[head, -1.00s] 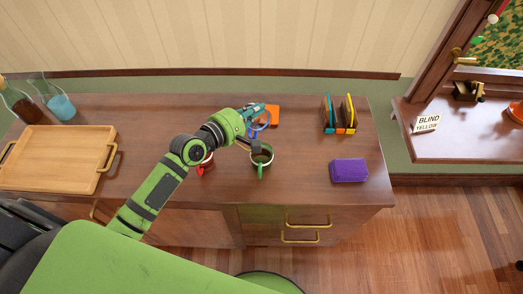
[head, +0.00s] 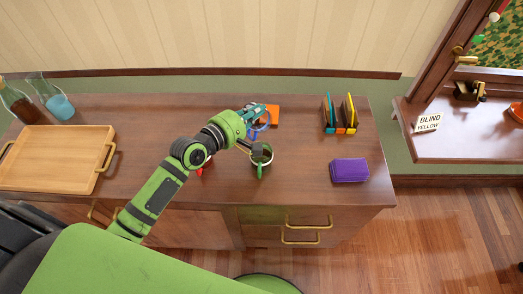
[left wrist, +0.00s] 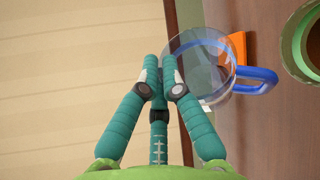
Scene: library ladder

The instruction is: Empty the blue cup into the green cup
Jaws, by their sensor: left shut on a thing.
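The blue cup (left wrist: 256,80) is clear glass with a blue handle. My left gripper (left wrist: 160,78) is shut on its wall in the left wrist view. In the head view my left gripper (head: 256,110) holds the blue cup (head: 263,127) above the counter, just behind the green cup. The cup looks tilted; I cannot make out its contents. The green cup (head: 260,170) stands on the counter with its handle toward me. Part of the green cup (left wrist: 303,45) shows at the right edge of the left wrist view. My right gripper is not in view.
A red cup (head: 207,165) is mostly hidden behind my left arm. An orange item (head: 273,114) lies behind the blue cup. A purple block (head: 349,170) and a colourful rack (head: 340,115) stand right. A wooden tray (head: 55,158) and bottles (head: 60,104) are left.

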